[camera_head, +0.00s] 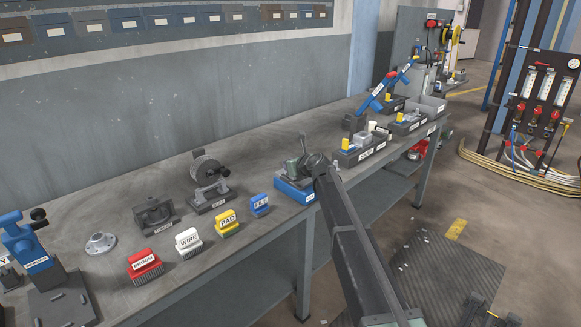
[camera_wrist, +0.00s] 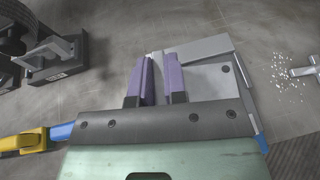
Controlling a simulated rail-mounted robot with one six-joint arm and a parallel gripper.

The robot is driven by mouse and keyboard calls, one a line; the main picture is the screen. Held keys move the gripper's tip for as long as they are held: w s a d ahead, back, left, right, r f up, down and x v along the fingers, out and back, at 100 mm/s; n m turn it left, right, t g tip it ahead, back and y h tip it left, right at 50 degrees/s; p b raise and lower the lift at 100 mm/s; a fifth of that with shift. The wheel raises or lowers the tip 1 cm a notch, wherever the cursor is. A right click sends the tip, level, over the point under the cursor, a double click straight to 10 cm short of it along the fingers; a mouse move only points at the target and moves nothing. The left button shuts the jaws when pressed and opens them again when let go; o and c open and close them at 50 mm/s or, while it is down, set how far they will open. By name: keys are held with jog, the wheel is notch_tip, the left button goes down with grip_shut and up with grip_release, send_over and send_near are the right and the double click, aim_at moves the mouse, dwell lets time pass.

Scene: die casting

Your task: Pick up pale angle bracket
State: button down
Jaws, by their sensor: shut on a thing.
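My gripper (camera_wrist: 155,68) has two purple fingers set close together in the wrist view. They are shut on the pale angle bracket (camera_wrist: 205,48), whose light grey arm stretches right from the fingertips. Part of the bracket is hidden by the fingers. Below it is a grey plate (camera_wrist: 215,82) with a dark hole, with a blue edge at its right. In the head view my gripper (camera_head: 298,170) is low over a blue block (camera_head: 294,191) at the bench's front edge. The bracket cannot be made out clearly there.
Left of the blue block are a blue brush (camera_head: 259,206), a yellow brush (camera_head: 228,223), a white brush (camera_head: 189,243) and a red brush (camera_head: 145,266). A grey wheeled device (camera_head: 208,182) stands behind. Trays (camera_head: 361,155) line the bench at right. Pale crumbs (camera_wrist: 287,72) lie right of the bracket.

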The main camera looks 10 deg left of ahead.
notch_tip(320, 180, up, 20)
jog(key=p, duration=1.8)
jog(key=shift+f+p, duration=0.25)
jog(key=shift+p, duration=0.15)
